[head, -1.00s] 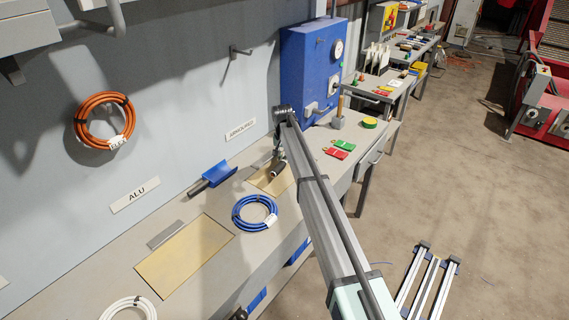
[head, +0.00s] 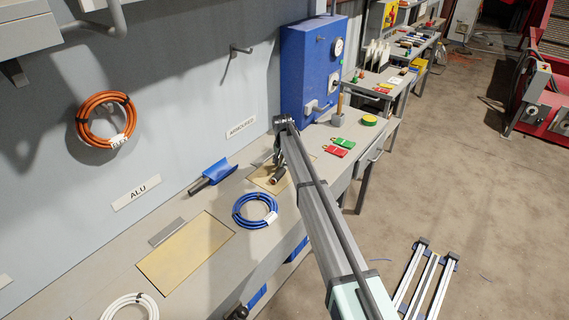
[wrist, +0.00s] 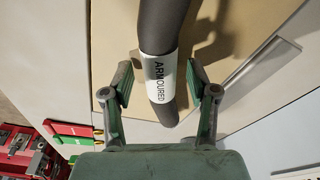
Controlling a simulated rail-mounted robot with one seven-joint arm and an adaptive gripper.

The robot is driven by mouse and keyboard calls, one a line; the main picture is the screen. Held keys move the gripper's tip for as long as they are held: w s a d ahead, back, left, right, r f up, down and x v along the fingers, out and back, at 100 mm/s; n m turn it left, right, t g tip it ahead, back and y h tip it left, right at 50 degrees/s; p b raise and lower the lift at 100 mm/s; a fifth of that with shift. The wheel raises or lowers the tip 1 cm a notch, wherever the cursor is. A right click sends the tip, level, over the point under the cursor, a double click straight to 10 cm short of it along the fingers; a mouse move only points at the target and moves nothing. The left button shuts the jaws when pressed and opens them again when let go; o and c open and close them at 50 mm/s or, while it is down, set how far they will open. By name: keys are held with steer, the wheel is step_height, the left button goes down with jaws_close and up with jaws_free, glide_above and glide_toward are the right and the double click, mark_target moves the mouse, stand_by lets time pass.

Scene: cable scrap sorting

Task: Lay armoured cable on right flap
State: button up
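The armoured cable (wrist: 161,30) is a thick dark length with a white "ARMOURED" label. In the wrist view it runs between the fingers of my gripper (wrist: 160,90), with a gap on each side. My gripper is open around it. The right flap (wrist: 118,35) is the tan panel behind the cable, which casts a shadow on it. In the head view the flap (head: 258,178) lies in the bench top below the "ARMOURED" wall sign, and the cable end (head: 275,180) shows over it. My arm hides part of both. I cannot tell whether the cable touches the flap everywhere.
A second tan flap (head: 185,255) lies on the bench to the left.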

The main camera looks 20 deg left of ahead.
mark_target(283, 165)
step_height(283, 165, up, 12)
steer(key=s+b, duration=0.1)
steer(key=b, duration=0.2)
steer(key=shift+s+b, duration=0.35)
steer(key=shift+s, duration=0.05)
steer(key=shift+d, duration=0.1)
